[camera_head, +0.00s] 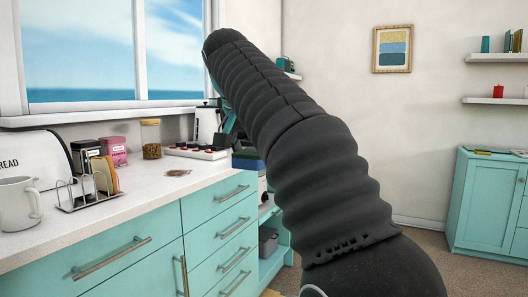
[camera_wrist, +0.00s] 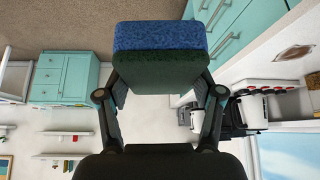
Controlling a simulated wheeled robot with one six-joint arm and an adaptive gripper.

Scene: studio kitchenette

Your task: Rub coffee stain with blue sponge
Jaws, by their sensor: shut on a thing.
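The coffee stain (camera_head: 177,173) is a small brown patch on the white counter, in front of the tray of red-topped items. It also shows in the wrist view (camera_wrist: 293,52), at the upper right. The sponge (camera_wrist: 160,37), blue with a dark green layer, is held between the fingers of my gripper (camera_wrist: 162,78), which is shut on it. In the head view the sponge (camera_head: 246,163) shows partly beside my arm, right of the stain and apart from it. My arm hides most of the gripper there.
A toast rack (camera_head: 85,195) with bread, a mug (camera_head: 18,204) and a bread bin (camera_head: 35,158) stand at the counter's left. A glass jar (camera_head: 151,140), tins (camera_head: 113,150) and a tray (camera_head: 196,153) line the back. Counter in front of the stain is clear.

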